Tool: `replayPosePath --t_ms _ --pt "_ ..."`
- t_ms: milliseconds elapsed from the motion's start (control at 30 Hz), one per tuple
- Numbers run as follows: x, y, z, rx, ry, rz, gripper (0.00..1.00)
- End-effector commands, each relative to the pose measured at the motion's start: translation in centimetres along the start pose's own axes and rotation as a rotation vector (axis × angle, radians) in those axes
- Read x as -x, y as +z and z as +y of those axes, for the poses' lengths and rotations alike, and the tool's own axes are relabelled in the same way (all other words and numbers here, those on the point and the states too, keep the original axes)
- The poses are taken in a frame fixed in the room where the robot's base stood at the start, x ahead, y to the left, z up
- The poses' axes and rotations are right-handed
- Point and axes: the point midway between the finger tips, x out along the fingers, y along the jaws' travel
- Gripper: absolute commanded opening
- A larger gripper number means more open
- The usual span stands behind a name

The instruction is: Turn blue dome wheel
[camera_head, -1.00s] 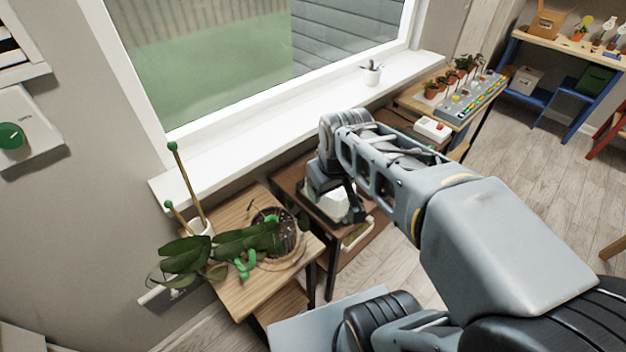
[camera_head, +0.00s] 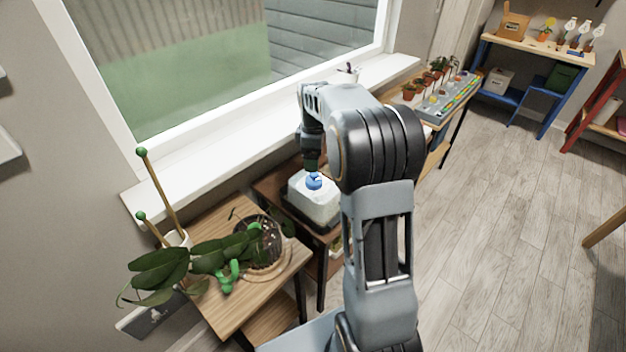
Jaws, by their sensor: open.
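The blue dome wheel (camera_head: 314,181) is a small blue knob on top of a white, dome-like box (camera_head: 316,205). The box sits on a dark brown low table (camera_head: 271,187) below the window sill. My gripper (camera_head: 312,164) points down just above the blue wheel, at the end of my bent arm. Its fingers are dark and small in this view. They look open, and I cannot tell whether they touch the wheel. My arm hides the right side of the table.
A wooden side table (camera_head: 222,305) at left holds a leafy plant (camera_head: 160,268) and a round dark pot (camera_head: 262,245). The white window sill (camera_head: 220,150) runs behind. A table with potted plants and a colourful panel (camera_head: 452,95) stands at back right. The floor at right is clear.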

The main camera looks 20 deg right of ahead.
Motion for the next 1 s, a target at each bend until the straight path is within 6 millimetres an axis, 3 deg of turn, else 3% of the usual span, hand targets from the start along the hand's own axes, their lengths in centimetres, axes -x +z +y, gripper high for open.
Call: replayPosePath --t_ms 200,400,633,1000 --pt "-4.4 0.0 -0.1 -0.001 -0.005 -0.002 0.82" --pt "-7.2 0.0 -0.1 -0.001 -0.002 -0.001 0.82" --pt "-8.9 0.0 -0.1 -0.002 -0.001 0.0 0.82" --pt "-9.2 0.0 -0.1 -0.002 0.0 0.0 0.82"
